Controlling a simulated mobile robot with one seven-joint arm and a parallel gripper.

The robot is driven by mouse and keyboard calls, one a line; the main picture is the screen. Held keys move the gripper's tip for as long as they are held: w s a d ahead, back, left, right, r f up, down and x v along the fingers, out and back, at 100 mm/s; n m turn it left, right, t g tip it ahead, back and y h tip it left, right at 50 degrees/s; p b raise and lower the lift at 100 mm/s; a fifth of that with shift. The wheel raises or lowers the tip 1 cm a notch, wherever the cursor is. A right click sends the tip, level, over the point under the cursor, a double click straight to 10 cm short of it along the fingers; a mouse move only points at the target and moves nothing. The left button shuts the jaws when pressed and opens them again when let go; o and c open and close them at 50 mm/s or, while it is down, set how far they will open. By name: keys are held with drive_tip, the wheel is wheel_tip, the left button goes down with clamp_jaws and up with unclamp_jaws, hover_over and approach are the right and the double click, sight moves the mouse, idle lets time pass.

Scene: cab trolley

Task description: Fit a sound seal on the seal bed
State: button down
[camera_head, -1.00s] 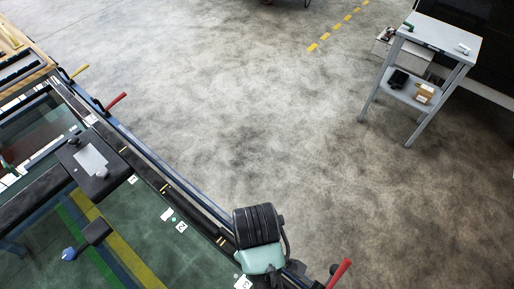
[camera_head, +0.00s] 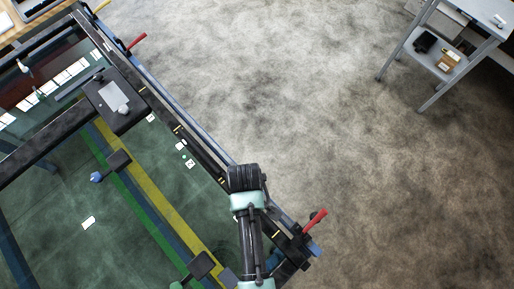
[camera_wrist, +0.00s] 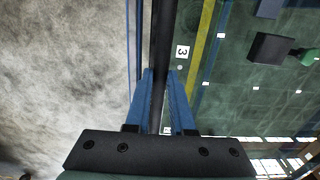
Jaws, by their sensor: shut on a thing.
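My gripper (camera_wrist: 160,80) shows in the wrist view with its two blue fingers close together around a dark strip (camera_wrist: 163,35). The strip runs straight up the picture from between the fingers; I cannot tell if it is a loose seal or part of the bed. A long dark edge rail (camera_head: 185,135), which may be the seal bed, runs along the glass-topped frame in the head view. A white tag marked 3 (camera_wrist: 182,52) lies right of the strip in the wrist view.
Red handles (camera_head: 137,41) (camera_head: 314,222) stand out from the rail. A dark box with a pale plate (camera_head: 116,97) sits on a crossbar. A grey trolley (camera_head: 432,60) with small items stands at the upper right. The concrete floor between is clear.

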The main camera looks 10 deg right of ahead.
drive_tip(key=shift+f+b, duration=3.05)
drive_tip(key=shift+b, duration=0.15)
drive_tip(key=shift+f+b, duration=0.7)
drive_tip(key=shift+f, duration=0.45)
drive_tip(key=c, duration=0.7)
unclamp_jaws()
